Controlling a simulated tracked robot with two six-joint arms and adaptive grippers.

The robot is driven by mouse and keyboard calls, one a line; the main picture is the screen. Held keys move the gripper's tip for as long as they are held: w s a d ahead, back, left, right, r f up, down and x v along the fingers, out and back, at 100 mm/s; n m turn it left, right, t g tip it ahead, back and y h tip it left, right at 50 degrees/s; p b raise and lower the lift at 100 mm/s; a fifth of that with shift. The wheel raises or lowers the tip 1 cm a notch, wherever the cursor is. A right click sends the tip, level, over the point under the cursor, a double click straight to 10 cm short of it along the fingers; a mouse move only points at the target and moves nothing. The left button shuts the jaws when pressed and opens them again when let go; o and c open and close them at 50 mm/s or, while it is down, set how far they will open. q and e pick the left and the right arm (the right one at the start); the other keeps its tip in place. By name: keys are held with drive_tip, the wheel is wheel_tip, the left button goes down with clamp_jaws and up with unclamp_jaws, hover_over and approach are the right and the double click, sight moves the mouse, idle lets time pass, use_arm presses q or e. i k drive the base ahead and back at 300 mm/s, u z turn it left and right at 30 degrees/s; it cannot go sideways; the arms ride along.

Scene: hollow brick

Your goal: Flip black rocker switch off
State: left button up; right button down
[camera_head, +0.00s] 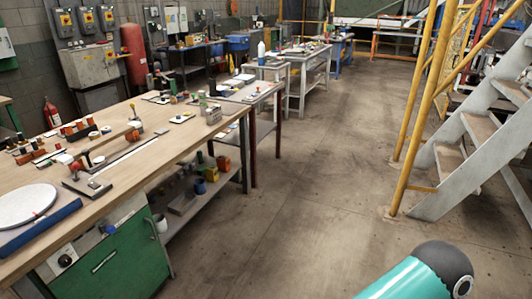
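I cannot make out a black rocker switch for certain. A grey control panel (88,245) is on the front of the wooden workbench, above a green cabinet door (120,268). It carries a round black knob (65,261) and a small dark fitting (107,229), too small to identify. Other wall switch boxes (88,20) with red and yellow parts are at the upper left. Neither of my grippers is in view; only a teal and dark arm link of mine shows at the bottom right.
The wooden workbench (150,150) at left holds a round white disc (25,205), a blue bar (40,228) and several small parts. More benches line the left. Metal stairs (480,150) with a yellow railing (421,110) stand at right. The concrete floor (300,200) between is clear.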

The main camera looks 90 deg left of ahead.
sight(94, 185)
drive_tip(key=z, duration=0.95)
drive_tip(key=i, duration=0.15)
drive_tip(key=u, duration=3.4)
drive_tip(key=i, duration=0.3)
drive_tip(key=u, duration=1.85)
drive_tip(key=k, duration=0.6)
drive_tip(key=u, duration=0.45)
drive_tip(key=i, duration=1.6)
drive_tip(key=z, duration=0.4)
